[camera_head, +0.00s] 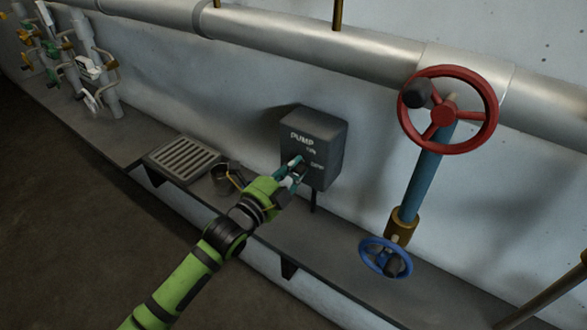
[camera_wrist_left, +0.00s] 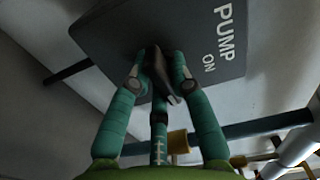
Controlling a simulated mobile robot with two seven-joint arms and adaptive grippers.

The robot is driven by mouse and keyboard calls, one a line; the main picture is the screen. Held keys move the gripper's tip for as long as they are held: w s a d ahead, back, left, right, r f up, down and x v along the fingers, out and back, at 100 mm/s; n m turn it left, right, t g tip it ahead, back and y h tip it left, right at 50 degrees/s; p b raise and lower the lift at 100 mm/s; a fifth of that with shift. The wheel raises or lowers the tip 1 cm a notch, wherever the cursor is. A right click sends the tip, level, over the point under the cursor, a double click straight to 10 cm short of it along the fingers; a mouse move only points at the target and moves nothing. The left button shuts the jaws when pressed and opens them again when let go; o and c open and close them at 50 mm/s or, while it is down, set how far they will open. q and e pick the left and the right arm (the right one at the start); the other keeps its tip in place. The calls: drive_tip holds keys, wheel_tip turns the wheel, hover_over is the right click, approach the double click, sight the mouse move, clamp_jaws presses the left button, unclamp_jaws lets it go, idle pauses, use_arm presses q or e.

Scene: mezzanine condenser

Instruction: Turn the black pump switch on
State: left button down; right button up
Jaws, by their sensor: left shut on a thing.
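The dark grey pump box (camera_head: 316,142) is mounted on the wall in the middle of the head view, with "PUMP" and "ON" lettered on its front. The box (camera_wrist_left: 205,30) fills the top of the left wrist view. My left gripper (camera_head: 298,170) is at the front of the box. In the left wrist view its teal fingers (camera_wrist_left: 160,82) are closed around the black switch (camera_wrist_left: 157,68), which projects from the box face. The fingers hide part of the switch, and its exact setting is hard to tell. My right gripper is not in view.
A red handwheel (camera_head: 443,113) on a blue pipe and a small blue handwheel (camera_head: 385,258) stand to the right. A metal cup (camera_head: 224,178) and a grate (camera_head: 181,158) are on the ledge at left. Small valves (camera_head: 90,68) are farther left.

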use_arm(q)
drive_tip(key=n+p, duration=0.1)
drive_tip(key=n, duration=0.5)
drive_tip(key=shift+d+r, duration=0.1)
drive_tip(key=n+p, duration=0.1)
drive_tip(key=n, duration=0.4)
drive_tip(key=shift+s, duration=0.1)
idle(0.4)
drive_tip(key=c, duration=1.1)
unclamp_jaws()
drive_tip(key=v, duration=1.2)
